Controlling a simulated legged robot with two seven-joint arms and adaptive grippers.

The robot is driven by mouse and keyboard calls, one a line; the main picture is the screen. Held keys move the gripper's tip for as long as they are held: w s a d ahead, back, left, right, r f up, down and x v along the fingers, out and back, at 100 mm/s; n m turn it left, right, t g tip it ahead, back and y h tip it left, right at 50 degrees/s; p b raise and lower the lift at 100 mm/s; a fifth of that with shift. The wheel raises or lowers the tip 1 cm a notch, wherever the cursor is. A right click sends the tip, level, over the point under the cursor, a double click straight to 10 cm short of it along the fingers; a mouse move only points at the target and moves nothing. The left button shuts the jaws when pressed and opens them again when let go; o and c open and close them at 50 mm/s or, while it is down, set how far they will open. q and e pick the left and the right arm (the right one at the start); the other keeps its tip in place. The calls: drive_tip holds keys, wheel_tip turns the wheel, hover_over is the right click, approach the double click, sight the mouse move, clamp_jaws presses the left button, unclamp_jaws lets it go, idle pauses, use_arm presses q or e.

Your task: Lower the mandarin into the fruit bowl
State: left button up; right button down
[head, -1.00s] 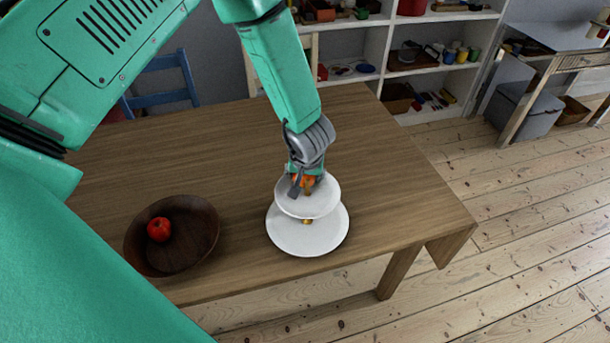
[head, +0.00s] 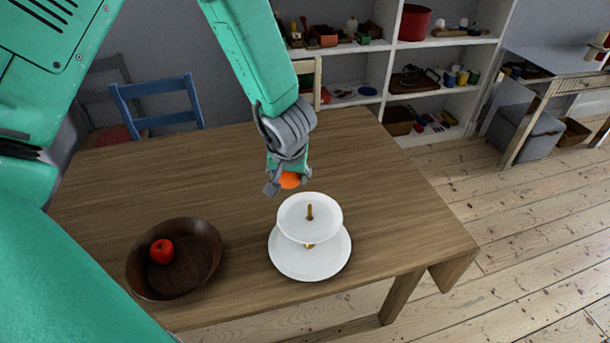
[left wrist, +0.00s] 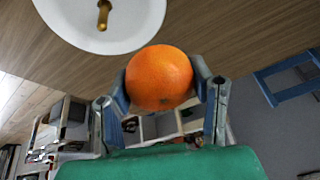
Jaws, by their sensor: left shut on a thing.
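The orange mandarin (head: 289,180) is held between the fingers of my left gripper (head: 287,184), above the table behind the white stand's upper plate. In the left wrist view the mandarin (left wrist: 159,78) sits between both fingers of the left gripper (left wrist: 162,85). The fruit bowl (head: 205,272) is dark brown and stands on the table at the left front. A red apple (head: 161,251) lies in it. The gripper is to the right of and behind the bowl, apart from it. My right gripper is not in view.
A white two-tier stand (head: 310,262) with a gold stem is on the wooden table (head: 400,215), right of the bowl; its upper plate looks empty. Bare tabletop lies between bowl and stand. A blue chair (head: 160,90) and shelves (head: 440,65) are behind the table.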

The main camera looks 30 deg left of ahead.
use_arm(q)
drive_tip(key=s+a+f+b, duration=0.3)
drive_tip(key=s+a+b, duration=0.1)
drive_tip(key=s+a, duration=0.45)
drive_tip(key=b, duration=0.6)
hover_over(199, 258)
wheel_tip(199, 258, down, 10)
drive_tip(key=shift+s+d+f, duration=0.2)
drive_tip(key=shift+s, duration=0.2)
drive_tip(key=shift+f+b, duration=1.2)
drive_tip(key=shift+f, duration=0.7)
drive_tip(key=shift+f+b, duration=2)
drive_tip(key=shift+f, duration=0.6)
drive_tip(key=o, duration=1.3)
